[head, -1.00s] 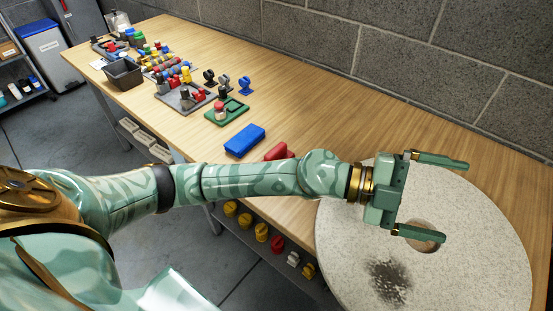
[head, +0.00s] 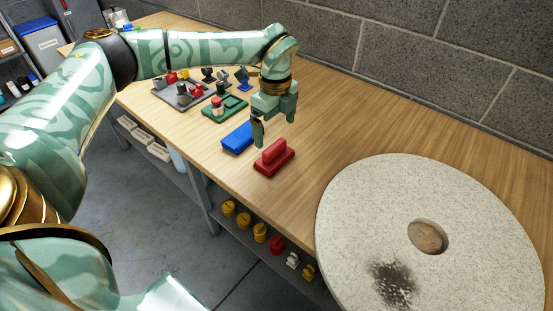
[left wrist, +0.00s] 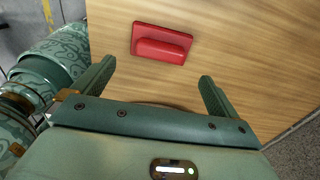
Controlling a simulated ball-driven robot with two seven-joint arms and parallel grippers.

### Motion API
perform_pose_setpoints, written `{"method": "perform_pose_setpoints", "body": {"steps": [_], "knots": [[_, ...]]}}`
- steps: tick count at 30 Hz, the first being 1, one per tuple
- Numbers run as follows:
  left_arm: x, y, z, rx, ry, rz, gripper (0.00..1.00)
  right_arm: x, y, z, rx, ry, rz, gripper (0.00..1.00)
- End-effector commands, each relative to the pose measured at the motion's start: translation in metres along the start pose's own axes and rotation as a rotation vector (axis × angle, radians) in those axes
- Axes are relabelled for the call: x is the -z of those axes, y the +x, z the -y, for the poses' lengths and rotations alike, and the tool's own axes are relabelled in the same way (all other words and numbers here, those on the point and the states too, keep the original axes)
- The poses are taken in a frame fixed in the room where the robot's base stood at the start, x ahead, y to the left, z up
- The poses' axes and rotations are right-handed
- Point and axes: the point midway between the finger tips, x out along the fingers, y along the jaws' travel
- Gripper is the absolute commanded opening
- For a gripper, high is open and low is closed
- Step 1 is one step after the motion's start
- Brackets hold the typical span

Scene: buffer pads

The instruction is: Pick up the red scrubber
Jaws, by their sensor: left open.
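The red scrubber (head: 274,158) is a flat red block with a raised grip, lying on the wooden table near its front edge. It also shows in the left wrist view (left wrist: 162,44), ahead of the fingertips and between their lines. My left gripper (head: 275,132) is open and empty, pointing down above and just behind the scrubber, not touching it. In the left wrist view its two fingers (left wrist: 155,75) are spread wide. My right gripper is not in view.
A blue block (head: 238,137) lies close to the left of the scrubber. A large round speckled disc (head: 350,210) with a hole fills the right. Bare table lies between scrubber and disc.

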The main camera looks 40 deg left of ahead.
Motion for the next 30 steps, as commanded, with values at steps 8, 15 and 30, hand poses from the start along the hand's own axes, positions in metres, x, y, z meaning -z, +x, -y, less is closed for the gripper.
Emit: {"method": "perform_pose_setpoints", "body": {"steps": [8, 15, 30], "knots": [[0.000, 0.028, 0.000, 0.000, 0.001, -0.002, 0.98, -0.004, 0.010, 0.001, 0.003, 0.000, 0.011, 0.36], [-0.004, 0.066, 0.001, -0.005, 0.001, -0.002, 0.98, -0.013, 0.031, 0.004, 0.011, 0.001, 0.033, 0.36], [-0.004, 0.076, 0.001, 0.002, 0.002, -0.002, 0.51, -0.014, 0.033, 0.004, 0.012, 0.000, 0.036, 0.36]]}}
